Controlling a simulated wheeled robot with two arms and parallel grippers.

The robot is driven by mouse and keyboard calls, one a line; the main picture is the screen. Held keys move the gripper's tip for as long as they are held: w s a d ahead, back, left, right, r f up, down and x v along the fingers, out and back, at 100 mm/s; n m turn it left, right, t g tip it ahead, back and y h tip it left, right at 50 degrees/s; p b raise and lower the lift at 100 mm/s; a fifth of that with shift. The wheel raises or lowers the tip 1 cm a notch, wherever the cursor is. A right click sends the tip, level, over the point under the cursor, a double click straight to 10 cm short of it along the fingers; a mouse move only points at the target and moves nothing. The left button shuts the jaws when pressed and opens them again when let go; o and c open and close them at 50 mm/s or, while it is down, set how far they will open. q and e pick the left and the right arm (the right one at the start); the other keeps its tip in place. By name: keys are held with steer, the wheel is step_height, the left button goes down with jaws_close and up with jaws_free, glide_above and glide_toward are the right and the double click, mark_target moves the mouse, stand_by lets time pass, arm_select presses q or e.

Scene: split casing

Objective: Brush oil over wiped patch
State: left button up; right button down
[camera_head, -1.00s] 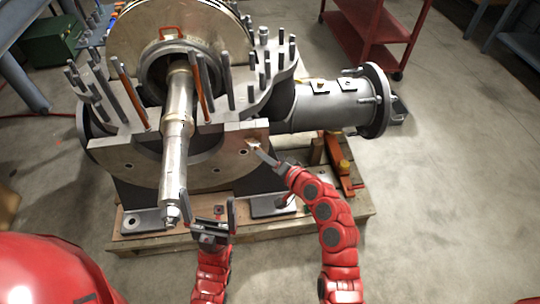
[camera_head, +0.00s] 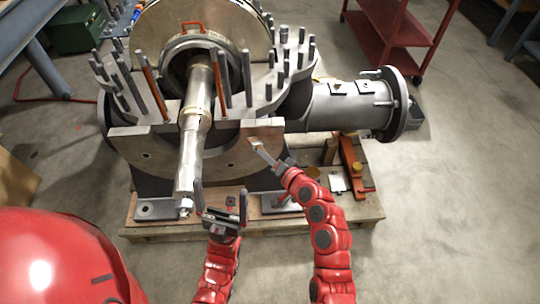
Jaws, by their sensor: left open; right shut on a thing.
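The grey split casing (camera_head: 145,150) stands on a wooden pallet, with a shaft (camera_head: 193,135) sticking out toward me. My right gripper (camera_head: 284,168) is shut on a slim, pale tool (camera_head: 264,152), seemingly the brush. Its tip lies over the casing's front face, right of the shaft; I cannot tell whether it touches. The wiped patch is not clearly distinguishable there, and the tool covers part of that area. My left gripper (camera_head: 222,207) is open, its fingers apart and pointing up, in front of the casing just right of the shaft's end. No oil is clearly visible.
Upright studs (camera_head: 150,94) crowd the casing's top flange. A flanged pipe (camera_head: 345,106) extends right. The pallet (camera_head: 365,211) carries an orange-red tool (camera_head: 352,165) at right. A red cart (camera_head: 398,32) stands behind; the floor at right is clear.

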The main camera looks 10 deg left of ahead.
steer(key=shift+a+r+p, duration=0.45)
steer(key=shift+r, duration=0.3)
steer(key=shift+w+d+f+b, duration=0.1)
steer(key=shift+d+f+b, duration=0.1)
steer(key=shift+d+b, duration=0.3)
steer(key=shift+w+d+r, duration=0.1)
steer(key=shift+d, duration=0.4)
steer(key=w+d+b, duration=0.2)
steer(key=d+b, duration=0.3)
steer(key=d, duration=0.2)
steer(key=shift+d, duration=0.35)
